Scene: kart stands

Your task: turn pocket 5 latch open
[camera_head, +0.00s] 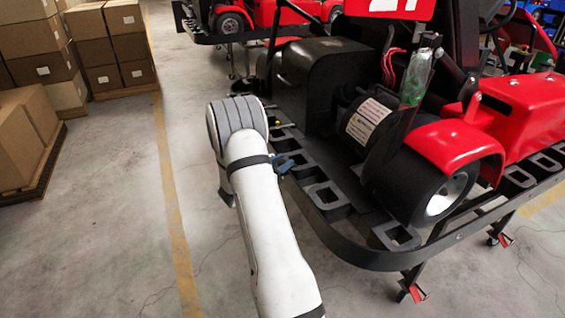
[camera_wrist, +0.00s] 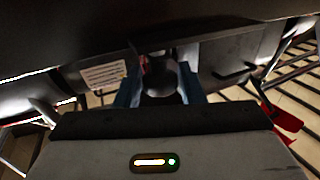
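The kart stand (camera_head: 333,234) is a black frame with a row of square cut-outs along its near side. My gripper (camera_head: 284,164) is at the left part of this edge, partly hidden by my white arm. In the wrist view, the two blue fingers of my gripper (camera_wrist: 160,97) are apart, with a dark rounded knob-like part (camera_wrist: 161,74) between them. This may be the latch, but I cannot read a pocket number. The view is too dark to tell whether the fingers press on it. A pale label (camera_wrist: 104,75) is left of the fingers.
A red and black kart (camera_head: 455,143) sits on the stand, its rear wheel (camera_head: 447,194) close to the near edge. Stacked cardboard boxes (camera_head: 112,45) stand at the back left. The floor left of my arm is clear.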

